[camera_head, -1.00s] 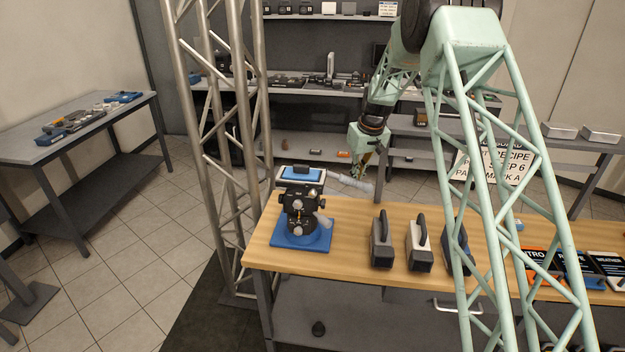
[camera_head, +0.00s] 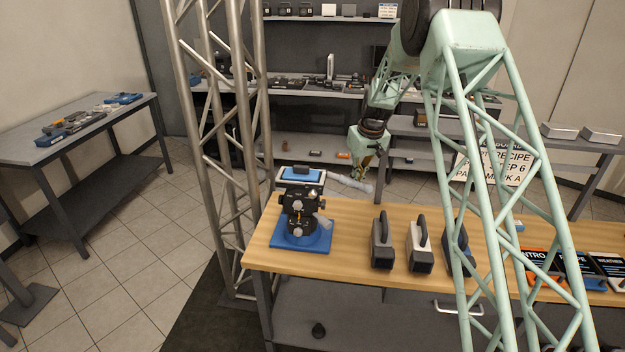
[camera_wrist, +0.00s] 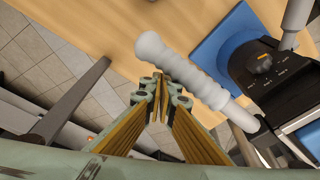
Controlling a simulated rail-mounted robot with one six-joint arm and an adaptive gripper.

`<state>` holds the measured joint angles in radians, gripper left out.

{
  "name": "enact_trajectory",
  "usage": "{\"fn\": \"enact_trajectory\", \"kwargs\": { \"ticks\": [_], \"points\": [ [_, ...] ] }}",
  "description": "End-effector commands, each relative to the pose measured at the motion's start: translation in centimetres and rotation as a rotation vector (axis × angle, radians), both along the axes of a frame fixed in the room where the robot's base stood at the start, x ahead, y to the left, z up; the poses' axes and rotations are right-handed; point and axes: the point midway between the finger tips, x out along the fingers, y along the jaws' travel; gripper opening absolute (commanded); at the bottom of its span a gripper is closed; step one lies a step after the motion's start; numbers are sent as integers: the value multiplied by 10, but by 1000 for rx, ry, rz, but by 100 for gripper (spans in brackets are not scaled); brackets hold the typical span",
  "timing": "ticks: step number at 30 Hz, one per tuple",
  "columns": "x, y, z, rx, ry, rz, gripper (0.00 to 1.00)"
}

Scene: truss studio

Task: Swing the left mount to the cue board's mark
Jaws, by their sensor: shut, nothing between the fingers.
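The left mount (camera_head: 301,213) is a black camera head on a blue base plate at the bench's left end, with a small blue-topped plate above it. Its ribbed grey handle (camera_head: 353,184) sticks out to the right; in the wrist view the handle (camera_wrist: 190,72) runs diagonally across the middle. My gripper (camera_head: 357,176) is beside the handle's free end. In the wrist view my gripper (camera_wrist: 161,82) has its fingers together and empty, close to the handle; contact cannot be told. The cue board (camera_head: 512,168) reads "RECIPE", "STEP 6" and "MARK A", partly hidden by my arm.
Three dark-handled blocks, one of them this middle block (camera_head: 419,247), stand on the wooden bench (camera_head: 352,217). A metal truss tower (camera_head: 225,150) rises at the bench's left. A grey side table (camera_head: 85,130) stands far left. Bench space between mount and blocks is clear.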

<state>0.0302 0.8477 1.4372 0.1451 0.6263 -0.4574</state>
Motion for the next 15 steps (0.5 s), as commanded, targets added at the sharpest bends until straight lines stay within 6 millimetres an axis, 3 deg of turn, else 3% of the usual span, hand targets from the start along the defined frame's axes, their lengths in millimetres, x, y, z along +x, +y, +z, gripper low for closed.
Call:
{"fn": "enact_trajectory", "kwargs": {
  "ticks": [15],
  "points": [
    [-11, -2, 0, 0, 0, 0, 0]
  ]
}}
